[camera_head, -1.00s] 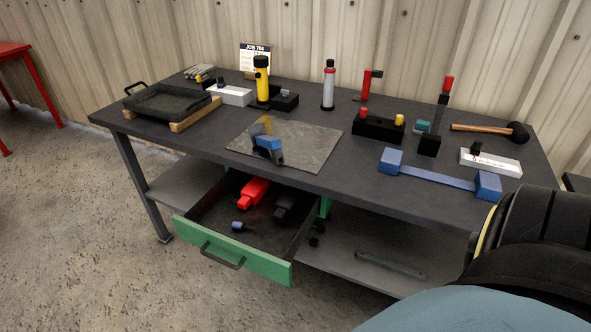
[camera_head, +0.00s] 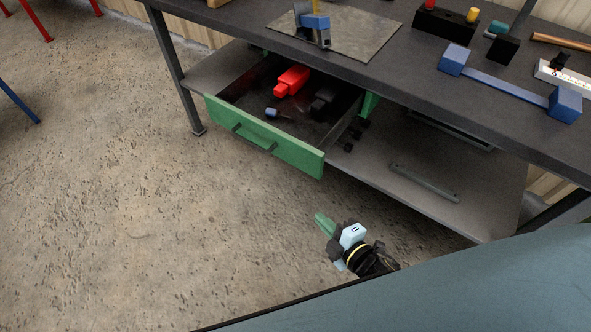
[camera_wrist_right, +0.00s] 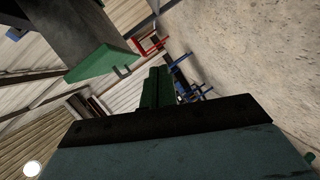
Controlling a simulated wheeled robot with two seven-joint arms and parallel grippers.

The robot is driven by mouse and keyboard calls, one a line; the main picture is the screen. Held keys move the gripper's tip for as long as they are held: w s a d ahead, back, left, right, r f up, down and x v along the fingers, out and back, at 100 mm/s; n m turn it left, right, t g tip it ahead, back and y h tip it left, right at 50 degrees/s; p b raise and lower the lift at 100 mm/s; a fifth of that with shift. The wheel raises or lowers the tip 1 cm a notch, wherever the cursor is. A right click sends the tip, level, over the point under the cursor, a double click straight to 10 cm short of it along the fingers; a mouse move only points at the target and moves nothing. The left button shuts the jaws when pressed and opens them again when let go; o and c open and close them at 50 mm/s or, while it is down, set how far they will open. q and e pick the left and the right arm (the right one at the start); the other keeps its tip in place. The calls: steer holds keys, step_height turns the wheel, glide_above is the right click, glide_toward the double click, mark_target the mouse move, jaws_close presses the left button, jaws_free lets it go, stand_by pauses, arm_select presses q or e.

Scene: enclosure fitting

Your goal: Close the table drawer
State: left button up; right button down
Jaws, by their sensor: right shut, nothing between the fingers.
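The table drawer (camera_head: 263,138) has a green front with a dark bar handle (camera_head: 254,141) and is pulled out from under the dark workbench (camera_head: 440,60). A red object, a dark object and a small blue piece lie inside it. My right gripper (camera_head: 322,221) has green fingertips and is low in front of the bench, below and right of the drawer front, apart from it. It is shut and empty. In the right wrist view the fingers (camera_wrist_right: 157,88) are together, and the green drawer front (camera_wrist_right: 103,63) shows at upper left. My left gripper is not in view.
A lower shelf (camera_head: 450,170) with a grey bar (camera_head: 424,183) runs right of the drawer. On the bench are a grey mat (camera_head: 350,35), a blue-ended bar (camera_head: 505,85) and other tools. The concrete floor in front of the drawer is clear.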

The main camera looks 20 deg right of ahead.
mark_target(295, 163)
step_height(295, 163, up, 9)
steer(key=w+a+n+t+y+b, duration=0.1)
steer(key=w+a+n+t+y, duration=0.15)
steer(key=n, duration=0.25)
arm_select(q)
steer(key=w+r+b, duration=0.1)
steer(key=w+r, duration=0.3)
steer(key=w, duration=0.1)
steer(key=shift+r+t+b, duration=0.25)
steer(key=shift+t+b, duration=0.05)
arm_select(e)
steer(key=shift+w+a, duration=0.15)
steer(key=shift+w, duration=1.6)
steer(key=shift+w+a, duration=0.15)
steer(key=shift+w, duration=1.6)
steer(key=shift+w+a, duration=0.15)
steer(key=shift+w, duration=1.6)
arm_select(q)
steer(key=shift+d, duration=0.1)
